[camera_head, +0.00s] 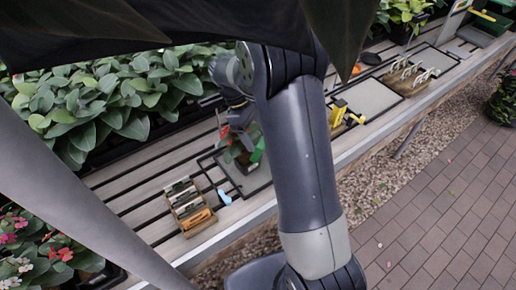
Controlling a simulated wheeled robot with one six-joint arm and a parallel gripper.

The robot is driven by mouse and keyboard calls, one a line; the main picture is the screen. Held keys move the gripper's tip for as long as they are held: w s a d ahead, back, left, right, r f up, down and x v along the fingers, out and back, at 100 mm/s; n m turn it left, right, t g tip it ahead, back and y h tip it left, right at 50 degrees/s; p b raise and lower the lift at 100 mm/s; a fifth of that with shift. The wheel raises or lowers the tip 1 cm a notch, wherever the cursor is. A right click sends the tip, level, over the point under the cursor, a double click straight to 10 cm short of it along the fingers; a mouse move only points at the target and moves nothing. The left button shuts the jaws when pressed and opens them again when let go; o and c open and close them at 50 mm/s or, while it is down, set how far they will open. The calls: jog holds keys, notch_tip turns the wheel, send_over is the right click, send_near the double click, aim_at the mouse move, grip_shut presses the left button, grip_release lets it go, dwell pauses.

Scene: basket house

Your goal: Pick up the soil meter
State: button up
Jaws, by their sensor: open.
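I cannot surely pick out the soil meter at this size. A green upright object (258,152) stands at the tray on the bench, partly hidden behind my arm. A small light blue item (224,197) lies on the slats left of that tray. My gripper (241,118) points down over the bench beside the tray, close to a small red-flowered plant (227,136). It is small and dark in the view, and its fingertips are hard to make out. I see nothing held in it.
The slatted bench (150,172) carries a wooden box (188,205) of packets, a dark-rimmed tray (250,182), yellow tools (341,112), a grey tray (370,97) and a rack of white-handled items (408,77). Leafy plants (105,95) crowd the back. Brick paving (440,200) is clear.

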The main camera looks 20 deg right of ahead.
jog(key=shift+s+d+f, duration=0.2)
jog(key=shift+f, duration=0.35)
jog(key=c, duration=1.5)
jog(key=shift+o, duration=0.2)
notch_tip(320, 180, up, 10)
jog(key=shift+b, duration=0.35)
jog(key=shift+r, duration=0.15)
